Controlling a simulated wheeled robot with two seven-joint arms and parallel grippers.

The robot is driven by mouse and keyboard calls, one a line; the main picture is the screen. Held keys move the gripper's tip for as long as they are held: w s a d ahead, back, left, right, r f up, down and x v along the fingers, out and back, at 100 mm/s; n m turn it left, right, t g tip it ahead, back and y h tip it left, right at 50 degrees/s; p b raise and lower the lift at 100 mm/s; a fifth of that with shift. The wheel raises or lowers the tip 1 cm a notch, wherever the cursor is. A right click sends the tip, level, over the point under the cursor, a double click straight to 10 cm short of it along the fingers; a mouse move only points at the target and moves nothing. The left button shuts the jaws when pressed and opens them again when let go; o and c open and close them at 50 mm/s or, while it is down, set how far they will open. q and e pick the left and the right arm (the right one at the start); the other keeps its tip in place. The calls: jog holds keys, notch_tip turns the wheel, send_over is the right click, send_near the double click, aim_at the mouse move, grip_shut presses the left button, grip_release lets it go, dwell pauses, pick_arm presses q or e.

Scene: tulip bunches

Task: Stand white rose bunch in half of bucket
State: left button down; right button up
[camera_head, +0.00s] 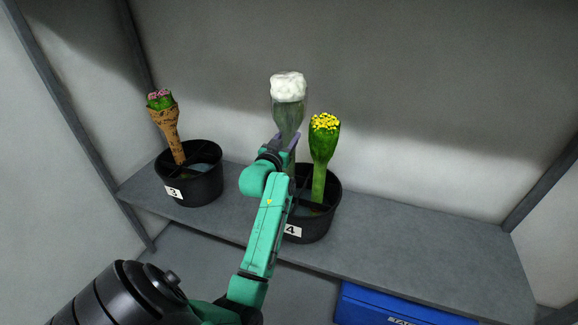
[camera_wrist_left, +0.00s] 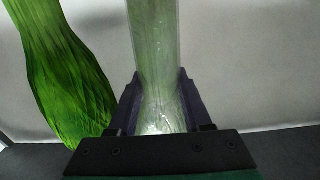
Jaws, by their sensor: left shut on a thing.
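The white rose bunch (camera_head: 288,88) has a white head and a clear, greenish wrap. My left gripper (camera_head: 285,143) is shut around its lower wrap and holds it upright above or in the left part of the bucket marked 4 (camera_head: 322,228). In the left wrist view, the wrapped stems (camera_wrist_left: 158,60) stand between the two fingers of the gripper (camera_wrist_left: 158,112). Its lower end is hidden behind my arm, so I cannot tell whether it touches the bucket. A yellow-flowered bunch (camera_head: 323,145) stands in the same bucket's right part. My right gripper is out of view.
A second black bucket, marked 3 (camera_head: 205,188), stands left on the grey shelf (camera_head: 420,258) with a brown-wrapped pink bunch (camera_head: 166,125) in it. The shelf's right side is clear. A blue box (camera_head: 400,308) sits below. The green bunch (camera_wrist_left: 62,75) is close beside my left gripper.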

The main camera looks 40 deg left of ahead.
pick_arm(q)
notch_tip(320, 180, down, 8)
jog(key=shift+f+b, duration=0.15)
jog(key=shift+b, duration=0.3)
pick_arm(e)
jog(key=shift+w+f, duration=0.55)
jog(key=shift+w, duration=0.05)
pick_arm(q)
jog(key=shift+f, duration=0.15)
jog(key=shift+c, duration=1.7)
grip_release()
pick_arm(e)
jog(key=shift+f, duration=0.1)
pick_arm(q)
jog(key=v, duration=1.2)
jog(key=shift+p, duration=0.3)
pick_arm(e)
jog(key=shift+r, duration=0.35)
